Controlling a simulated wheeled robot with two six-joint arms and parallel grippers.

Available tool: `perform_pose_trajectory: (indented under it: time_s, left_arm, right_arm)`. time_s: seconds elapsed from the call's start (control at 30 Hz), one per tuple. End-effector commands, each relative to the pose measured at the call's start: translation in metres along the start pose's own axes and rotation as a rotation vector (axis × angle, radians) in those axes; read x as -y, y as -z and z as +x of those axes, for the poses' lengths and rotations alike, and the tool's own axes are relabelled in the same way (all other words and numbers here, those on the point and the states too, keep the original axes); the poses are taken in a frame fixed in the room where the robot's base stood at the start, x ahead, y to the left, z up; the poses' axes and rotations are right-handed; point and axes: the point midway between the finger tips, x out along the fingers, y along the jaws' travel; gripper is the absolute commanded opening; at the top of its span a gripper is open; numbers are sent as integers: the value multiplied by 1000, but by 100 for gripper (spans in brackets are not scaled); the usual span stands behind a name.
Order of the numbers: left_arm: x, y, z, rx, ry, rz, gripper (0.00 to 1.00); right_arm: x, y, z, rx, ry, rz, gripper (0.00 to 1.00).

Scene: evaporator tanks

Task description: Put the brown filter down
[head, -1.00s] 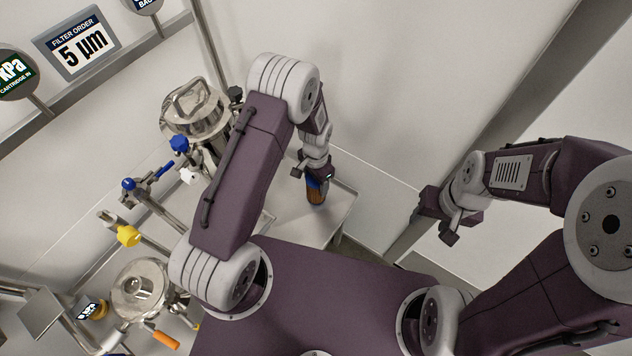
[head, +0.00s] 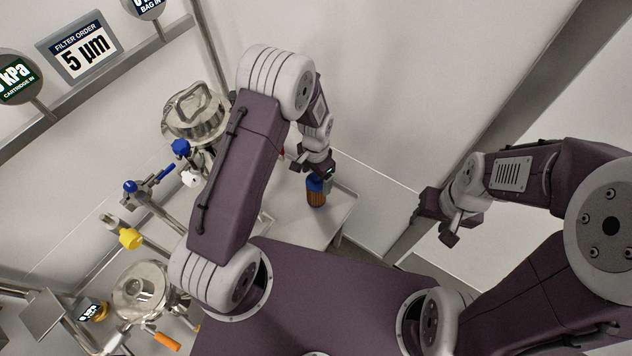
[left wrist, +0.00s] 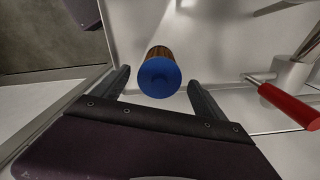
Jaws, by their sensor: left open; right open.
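The brown filter (head: 316,198) has a blue cap and stands on a pale metal side table (head: 338,205) in the head view. In the left wrist view its blue cap (left wrist: 159,77) faces the camera, with a strip of the brown body behind it. My left gripper (head: 318,172) is just above the filter, open. In the left wrist view its fingers (left wrist: 160,92) are spread on either side of the cap, with gaps to both sides. My right gripper (head: 447,222) is open and empty, away to the right by the wall.
A red handle (left wrist: 290,106) on a metal fitting lies right of the filter in the left wrist view. Steel tanks (head: 195,112) and pipes with blue and yellow valves stand left. A sign (head: 80,47) reads "FILTER ORDER 5 µm". The table beside the filter looks clear.

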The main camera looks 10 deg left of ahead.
Motion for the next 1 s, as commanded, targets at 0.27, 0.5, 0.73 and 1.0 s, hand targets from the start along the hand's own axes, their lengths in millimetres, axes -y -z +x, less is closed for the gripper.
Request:
perform_pose_trajectory:
  time_s: [0.27, 0.5, 0.73, 1.0]
  left_arm:
    - [0, 0, -66, -3, 1, 0, 83]
    - [0, 0, -79, 1, 0, 0, 83]
    - [-8, -63, -131, -51, 14, -311, 83]
    - [-36, -140, -159, -105, 18, -677, 83]
  right_arm:
    - [0, 1, -12, 0, 0, 0, 52]
    - [0, 1, -13, 0, 0, 0, 52]
    - [0, 1, -13, 0, 0, 0, 52]
    - [0, 1, -13, 0, 0, 0, 52]
